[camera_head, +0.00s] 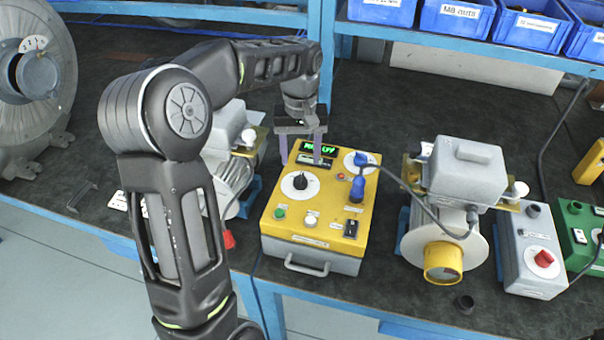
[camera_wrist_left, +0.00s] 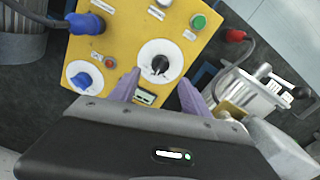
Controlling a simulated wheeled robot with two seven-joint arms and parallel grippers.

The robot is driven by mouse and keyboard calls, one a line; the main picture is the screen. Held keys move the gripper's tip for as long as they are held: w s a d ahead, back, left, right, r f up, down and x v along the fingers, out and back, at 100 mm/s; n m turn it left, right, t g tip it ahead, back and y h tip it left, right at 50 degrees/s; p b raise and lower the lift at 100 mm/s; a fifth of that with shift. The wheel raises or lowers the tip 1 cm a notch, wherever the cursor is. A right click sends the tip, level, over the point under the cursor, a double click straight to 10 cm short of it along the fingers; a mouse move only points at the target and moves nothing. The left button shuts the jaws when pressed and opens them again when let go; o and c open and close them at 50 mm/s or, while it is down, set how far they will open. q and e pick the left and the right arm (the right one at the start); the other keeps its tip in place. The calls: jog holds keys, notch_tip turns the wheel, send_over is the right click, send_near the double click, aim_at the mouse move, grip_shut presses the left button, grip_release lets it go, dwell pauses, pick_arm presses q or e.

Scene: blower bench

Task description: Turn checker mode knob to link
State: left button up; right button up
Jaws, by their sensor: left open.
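The checker is a yellow-topped box (camera_head: 330,222) on the bench, with a lit green display (camera_head: 318,149). A black knob on a white dial (camera_head: 300,182) sits at its left. A blue knob on another white dial (camera_head: 361,159) sits at the back right. Both knobs also show in the left wrist view, the black one (camera_wrist_left: 159,64) and the blue one (camera_wrist_left: 82,81). I cannot read the dial labels. My left gripper (camera_head: 301,152) is open and empty, its purple fingers pointing down above the box's back edge, behind the black knob. My right gripper is out of view.
A blue plug (camera_head: 357,188) with a grey cable stands in the box's right side. Green (camera_head: 280,213) and white (camera_head: 311,219) buttons lie in front. Motor units flank the box. A grey box with a red knob (camera_head: 543,258) stands at right. Blue bins line the shelf.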

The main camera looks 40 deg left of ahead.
aim_at(301, 177)
pick_arm(q)
notch_tip(301, 177, down, 8)
jog(key=shift+r+p, duration=0.2)
jog(key=shift+p, duration=0.4)
jog(key=shift+c, duration=0.2)
grip_shut()
